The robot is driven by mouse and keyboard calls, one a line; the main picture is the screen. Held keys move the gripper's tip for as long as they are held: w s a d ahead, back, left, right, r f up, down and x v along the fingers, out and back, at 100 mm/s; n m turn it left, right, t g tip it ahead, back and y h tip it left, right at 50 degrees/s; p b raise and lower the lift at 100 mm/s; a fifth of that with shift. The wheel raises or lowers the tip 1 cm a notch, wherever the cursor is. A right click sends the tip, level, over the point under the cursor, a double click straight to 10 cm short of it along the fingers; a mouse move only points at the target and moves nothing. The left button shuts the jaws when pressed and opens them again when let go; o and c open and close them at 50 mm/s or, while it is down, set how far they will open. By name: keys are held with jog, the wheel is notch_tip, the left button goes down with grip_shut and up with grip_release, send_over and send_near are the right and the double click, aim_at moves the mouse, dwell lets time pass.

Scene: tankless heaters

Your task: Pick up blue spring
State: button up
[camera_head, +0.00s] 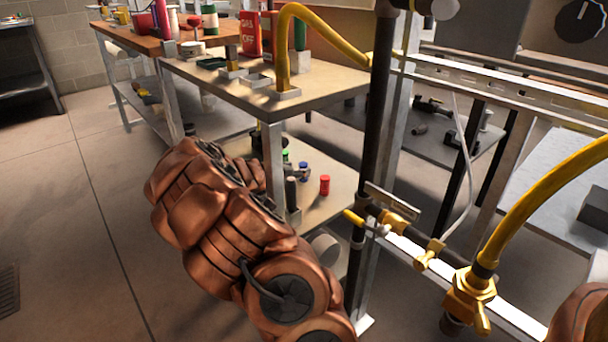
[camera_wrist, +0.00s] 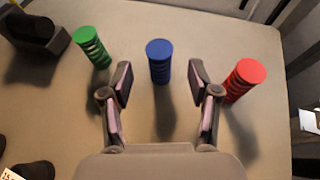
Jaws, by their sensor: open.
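The blue spring (camera_wrist: 159,63) stands upright on a beige shelf (camera_wrist: 262,147) in the wrist view. It is between a green spring (camera_wrist: 92,46) on the left and a red spring (camera_wrist: 243,80) on the right. My gripper (camera_wrist: 161,75) is open and empty, with one finger on each side of the blue spring's line. The blue spring is at the fingertips' far end; I cannot tell the height gap. In the head view, the blue spring (camera_head: 303,169) shows small on the lower shelf, and my arm hides part of that shelf.
A dark block-like part (camera_wrist: 33,30) lies at the wrist view's upper left, and dark rounded items sit at the lower left. In the head view, the upper tabletop (camera_head: 325,85) overhangs the shelf, and a dark upright pipe (camera_head: 377,110) stands to the right.

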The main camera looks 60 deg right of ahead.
aim_at(301, 167)
jog(key=b+x, duration=0.2)
jog(key=x, duration=0.2)
jog(key=shift+d+f+b, duration=0.15)
jog(key=shift+d+b, duration=0.15)
jog(key=shift+b, duration=0.05)
jog(key=shift+d, duration=0.2)
grip_shut()
jog(key=shift+r, duration=0.25)
